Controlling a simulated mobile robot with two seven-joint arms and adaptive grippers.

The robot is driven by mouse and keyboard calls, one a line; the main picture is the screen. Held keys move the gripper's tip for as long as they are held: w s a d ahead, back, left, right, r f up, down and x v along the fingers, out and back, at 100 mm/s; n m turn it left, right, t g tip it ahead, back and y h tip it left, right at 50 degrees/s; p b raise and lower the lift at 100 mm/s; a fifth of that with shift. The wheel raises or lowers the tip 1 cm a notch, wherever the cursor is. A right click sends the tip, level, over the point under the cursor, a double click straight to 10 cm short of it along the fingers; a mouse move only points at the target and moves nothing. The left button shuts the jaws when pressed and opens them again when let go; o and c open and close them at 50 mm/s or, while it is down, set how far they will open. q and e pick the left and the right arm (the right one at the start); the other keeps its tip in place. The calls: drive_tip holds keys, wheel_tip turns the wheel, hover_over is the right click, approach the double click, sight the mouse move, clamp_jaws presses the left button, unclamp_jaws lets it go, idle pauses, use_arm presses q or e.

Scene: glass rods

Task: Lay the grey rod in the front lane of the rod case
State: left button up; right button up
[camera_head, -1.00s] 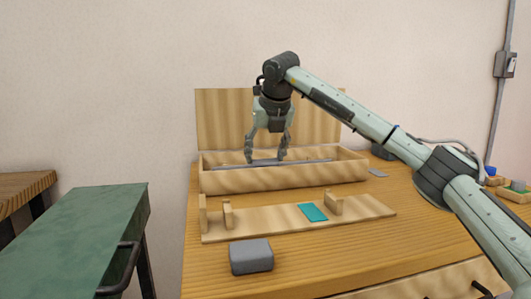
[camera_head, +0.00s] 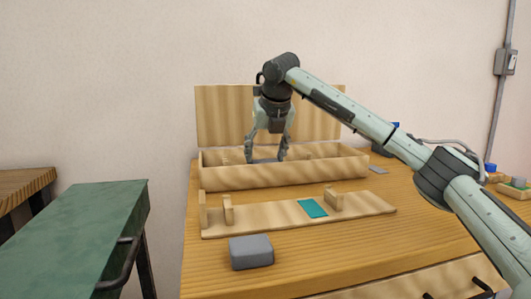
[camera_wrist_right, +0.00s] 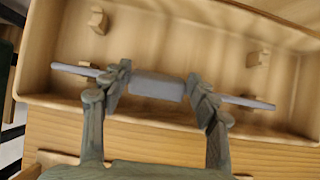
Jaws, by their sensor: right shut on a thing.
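The grey rod (camera_wrist_right: 156,86), thin with a thicker middle section, lies level inside the wooden rod case. My right gripper (camera_head: 267,160) is shut on that thick middle, one finger at each end of it in the wrist view (camera_wrist_right: 160,92). In the head view only the rod's middle (camera_head: 265,161) shows; its ends are hidden behind the front wall of the rod case (camera_head: 285,178). In the wrist view the rod runs along the near, front side of the case. Whether it touches its supports there is not clear. My left gripper is not in view.
Small wooden supports (camera_wrist_right: 257,58) stand in the back part of the case. In front is a wooden stand (camera_head: 265,215) with uprights and a teal patch (camera_head: 312,208). A grey block (camera_head: 251,252) sits nearer. A green table (camera_head: 80,225) stands left.

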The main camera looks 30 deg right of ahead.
drive_tip(key=o, duration=1.4)
drive_tip(key=shift+c, duration=0.2)
drive_tip(key=v, duration=1.2)
